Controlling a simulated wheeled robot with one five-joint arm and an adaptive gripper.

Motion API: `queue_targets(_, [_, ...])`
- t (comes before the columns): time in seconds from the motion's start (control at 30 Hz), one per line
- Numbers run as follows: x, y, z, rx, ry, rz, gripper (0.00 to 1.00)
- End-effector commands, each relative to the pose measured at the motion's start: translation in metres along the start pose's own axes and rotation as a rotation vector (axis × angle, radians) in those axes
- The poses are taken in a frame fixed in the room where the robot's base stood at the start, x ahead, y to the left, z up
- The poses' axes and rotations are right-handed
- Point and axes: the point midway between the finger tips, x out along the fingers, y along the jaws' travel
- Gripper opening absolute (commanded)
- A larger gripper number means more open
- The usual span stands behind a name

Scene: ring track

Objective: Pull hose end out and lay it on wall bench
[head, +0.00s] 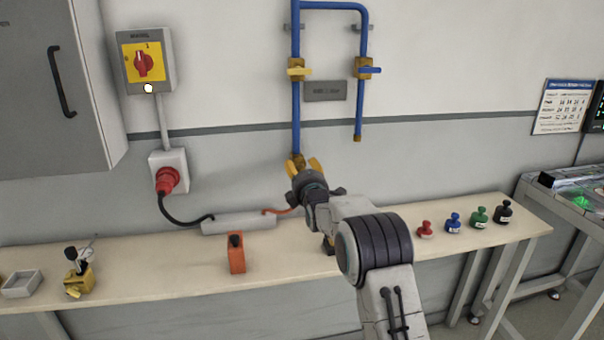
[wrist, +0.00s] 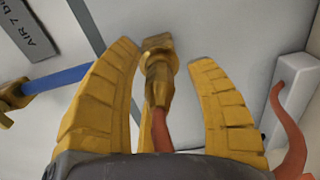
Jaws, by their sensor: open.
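The hose end (wrist: 157,88) is a brass fitting on an orange-red hose (wrist: 161,132). In the wrist view it stands between the spread yellow fingers of my gripper (wrist: 163,60), with a visible gap on each side. In the head view my gripper (head: 303,167) is at the bottom of the left blue pipe (head: 296,110), around its brass lower end (head: 297,158). My arm hides most of the hose there; a short orange piece (head: 277,211) shows at the back of the wall bench (head: 160,262). I cannot tell how the fitting joins the pipe.
On the bench are an orange block (head: 236,254), a white trunking box (head: 238,223), a small yellow holder (head: 79,279), a grey tray (head: 21,284) and several coloured stoppers (head: 453,224) at the right. Bare bench lies left of the orange block. A grey cabinet (head: 55,90) hangs upper left.

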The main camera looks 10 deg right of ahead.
Motion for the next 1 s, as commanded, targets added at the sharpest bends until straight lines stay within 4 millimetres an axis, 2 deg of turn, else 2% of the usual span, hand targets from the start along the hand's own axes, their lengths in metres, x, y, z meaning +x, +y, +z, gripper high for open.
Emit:
queue_targets(0.3, [0.0000, 0.0006, 0.0000, 0.000, 0.000, 0.001, 0.52])
queue_targets(0.87, [0.0000, 0.0006, 0.0000, 0.000, 0.000, 0.001, 0.02])
queue_targets(1.0, [0.0000, 0.0007, 0.0000, 0.000, 0.000, 0.001, 0.00])
